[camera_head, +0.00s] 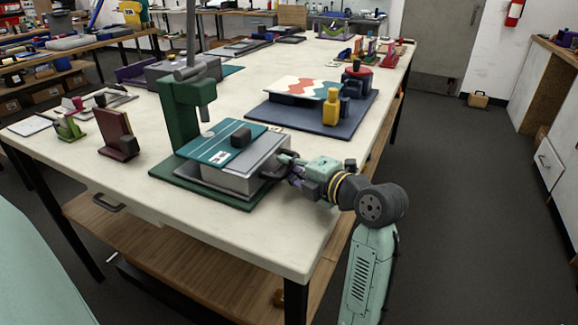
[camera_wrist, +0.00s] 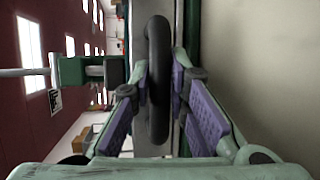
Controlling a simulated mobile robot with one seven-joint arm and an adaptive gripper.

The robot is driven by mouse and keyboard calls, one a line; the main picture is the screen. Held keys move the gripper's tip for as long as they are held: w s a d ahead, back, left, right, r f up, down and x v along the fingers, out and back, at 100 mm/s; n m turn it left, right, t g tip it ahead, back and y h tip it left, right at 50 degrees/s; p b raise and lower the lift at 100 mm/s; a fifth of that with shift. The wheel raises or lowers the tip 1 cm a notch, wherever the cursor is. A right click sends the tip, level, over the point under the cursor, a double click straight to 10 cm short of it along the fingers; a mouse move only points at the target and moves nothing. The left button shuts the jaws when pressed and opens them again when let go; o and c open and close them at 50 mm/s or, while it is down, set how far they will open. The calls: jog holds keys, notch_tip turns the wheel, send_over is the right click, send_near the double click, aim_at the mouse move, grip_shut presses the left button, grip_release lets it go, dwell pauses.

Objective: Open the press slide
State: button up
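The press (camera_head: 182,115) is a dark green upright frame on a green base plate at the near end of the white table. Under its head lies a teal top plate (camera_head: 207,150) with a black block on it. A grey box-like slide (camera_head: 232,180) sits below and to the right of the plate. A black bar handle (camera_wrist: 158,100) is at the slide's right end. My gripper (camera_head: 283,170) reaches this handle from the right. In the wrist view its purple-padded fingers (camera_wrist: 158,80) stand on both sides of the handle, tips close against it. Exact contact is hard to see.
A dark blue mat (camera_head: 312,122) with a patterned board and a yellow bottle (camera_head: 331,107) lies behind the press. A maroon upright object (camera_head: 116,133) stands to its left. The table's right edge runs beneath my arm.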

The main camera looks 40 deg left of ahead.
grip_shut()
dwell(0.4)
